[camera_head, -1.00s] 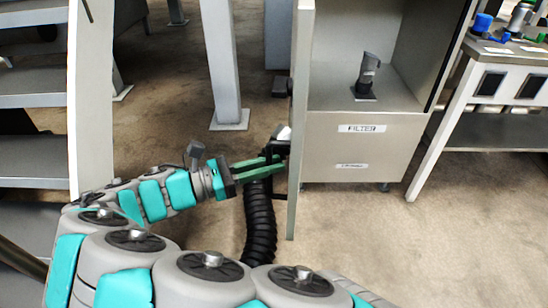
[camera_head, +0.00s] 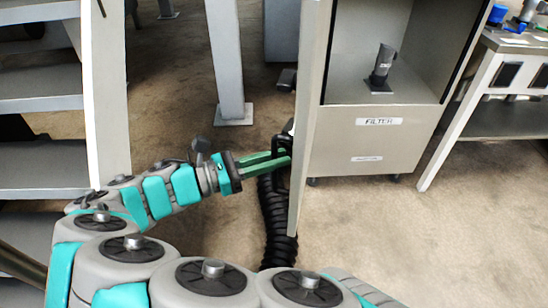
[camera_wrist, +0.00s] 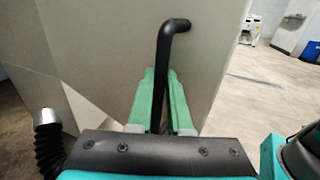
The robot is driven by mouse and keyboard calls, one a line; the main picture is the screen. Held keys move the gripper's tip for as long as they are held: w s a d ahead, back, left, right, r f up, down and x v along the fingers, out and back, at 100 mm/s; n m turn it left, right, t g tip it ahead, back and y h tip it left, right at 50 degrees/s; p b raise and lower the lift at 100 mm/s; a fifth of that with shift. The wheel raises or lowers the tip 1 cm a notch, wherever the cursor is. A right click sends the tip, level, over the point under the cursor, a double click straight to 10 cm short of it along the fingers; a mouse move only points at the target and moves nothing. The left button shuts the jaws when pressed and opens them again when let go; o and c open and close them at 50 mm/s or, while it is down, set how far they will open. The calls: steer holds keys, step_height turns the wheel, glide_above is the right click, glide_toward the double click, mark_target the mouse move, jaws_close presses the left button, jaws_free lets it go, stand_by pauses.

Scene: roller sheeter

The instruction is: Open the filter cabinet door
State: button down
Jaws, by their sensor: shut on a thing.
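The filter cabinet (camera_head: 350,168) is a grey box with a label reading FILTER on its lower front panel. Its door (camera_head: 309,100) stands swung open at the cabinet's left side and shows nearly edge-on in the head view. The cabinet's interior is in plain sight. My gripper (camera_head: 288,157) is at the door's left face, with its green fingers on the black handle. In the wrist view, the bent black bar handle (camera_wrist: 164,58) runs down between the two fingers of my gripper (camera_wrist: 162,98), which are shut on it. The handle's lower end is hidden.
A black corrugated hose (camera_head: 276,222) lies below my gripper, close to the door. A grey post (camera_head: 228,60) and steps (camera_head: 38,100) stand to the left. A workbench (camera_head: 490,90) stands right. Floor before the cabinet is clear.

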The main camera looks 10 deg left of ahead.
steer(key=shift+w, duration=0.1)
steer(key=c, duration=0.8)
jaws_free()
steer(key=shift+c, duration=0.2)
steer(key=v, duration=0.7)
steer(key=shift+s+a, duration=0.25)
steer(key=shift+a, duration=0.05)
